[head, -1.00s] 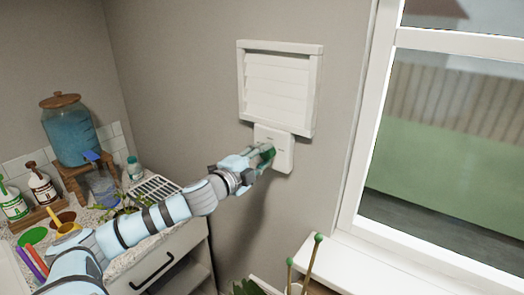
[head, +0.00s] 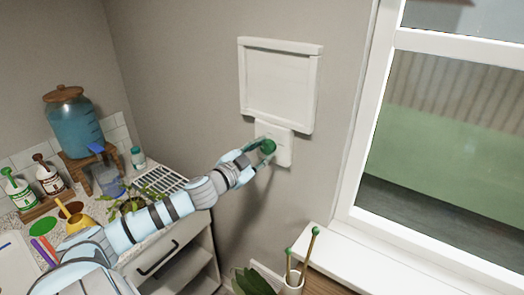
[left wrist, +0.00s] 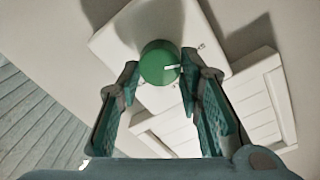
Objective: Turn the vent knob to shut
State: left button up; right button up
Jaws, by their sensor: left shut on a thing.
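The round green vent knob (head: 268,146) sits on a white wall plate (head: 284,158) below the vent. In the left wrist view the knob (left wrist: 159,60) has a white pointer line aimed to the right, and small marks show on the plate (left wrist: 110,40). My left gripper (head: 258,148) is shut on the knob, with a finger on each side of it in the left wrist view (left wrist: 159,68). The white wall vent (head: 277,78) looks flat in the head view, its slats lying level with no gaps visible. My right gripper is not in view.
A window (head: 450,130) with a white sill (head: 400,265) is to the right. A cup of green-tipped sticks (head: 291,278) stands below. At the left, a counter holds a blue water dispenser (head: 75,122), bottles and a potted plant.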

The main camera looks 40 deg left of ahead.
pick_arm(q)
jog(key=shift+f+n, duration=0.1)
jog(key=shift+n, duration=0.2)
jog(key=o, duration=1.2)
jog(key=shift+c, duration=0.2)
jog(key=shift+r, duration=0.35)
notch_tip(320, 180, up, 9)
jog(key=shift+r, duration=0.2)
jog(key=shift+w, duration=0.1)
